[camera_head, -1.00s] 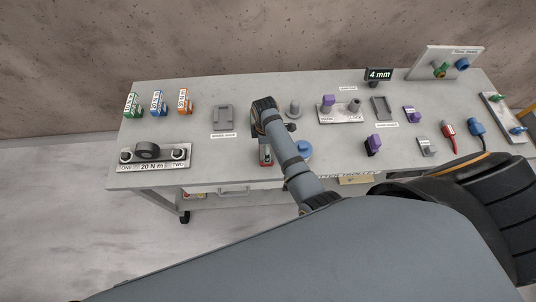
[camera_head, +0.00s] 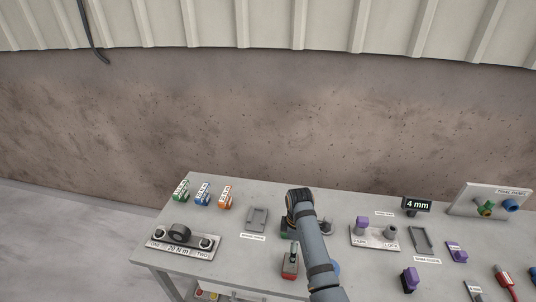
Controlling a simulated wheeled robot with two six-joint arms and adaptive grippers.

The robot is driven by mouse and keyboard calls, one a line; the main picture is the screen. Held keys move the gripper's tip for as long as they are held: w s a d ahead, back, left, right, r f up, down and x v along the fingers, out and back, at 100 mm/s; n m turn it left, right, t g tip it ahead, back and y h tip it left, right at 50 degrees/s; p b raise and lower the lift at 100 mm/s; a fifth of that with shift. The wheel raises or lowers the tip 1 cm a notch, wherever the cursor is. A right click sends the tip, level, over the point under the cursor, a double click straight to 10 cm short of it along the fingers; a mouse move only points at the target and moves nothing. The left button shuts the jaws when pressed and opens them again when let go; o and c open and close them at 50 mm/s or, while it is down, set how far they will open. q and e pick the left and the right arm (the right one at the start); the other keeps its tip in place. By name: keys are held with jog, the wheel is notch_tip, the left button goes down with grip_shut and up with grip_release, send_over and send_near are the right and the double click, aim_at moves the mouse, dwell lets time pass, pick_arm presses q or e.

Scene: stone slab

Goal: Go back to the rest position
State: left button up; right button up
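One of my arms, which looks like the right one, comes in from the bottom right of centre in the head view. Its dark wrist (camera_head: 299,200) is over the middle of the table. The fingers of my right gripper are hidden or too small to read, so I cannot tell whether they are open. A red and grey device (camera_head: 290,262) is just below the wrist on the picture; I cannot tell whether anything touches it. My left gripper is out of view.
An upright panel (camera_head: 490,199) stands at the right. A wall is behind.

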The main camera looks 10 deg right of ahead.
jog(key=s+d+f+m+t, duration=0.1)
jog(key=s+d+f+m, duration=0.2)
jog(key=s+d+m, duration=0.5)
jog(key=s+d+r+m+t+h, duration=0.1)
jog(key=s+r+m+t, duration=0.35)
jog(key=s, duration=0.85)
notch_tip(320, 180, down, 29)
jog(key=s+d+m+g+b, duration=0.1)
jog(key=s+d+g+b, duration=0.15)
jog(key=b, duration=0.45)
pick_arm(q)
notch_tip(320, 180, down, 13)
jog(key=b, duration=0.6)
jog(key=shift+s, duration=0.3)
pick_arm(e)
jog(key=s+f+g, duration=0.1)
jog(key=s+f, duration=0.8)
jog(key=f, duration=0.3)
jog(key=s+d+f, duration=0.1)
jog(key=s+f, duration=0.9)
jog(key=f, duration=0.2)
jog(key=shift+d+m+g, duration=0.25)
jog(key=shift+m+g, duration=0.1)
jog(key=shift+g, duration=0.05)
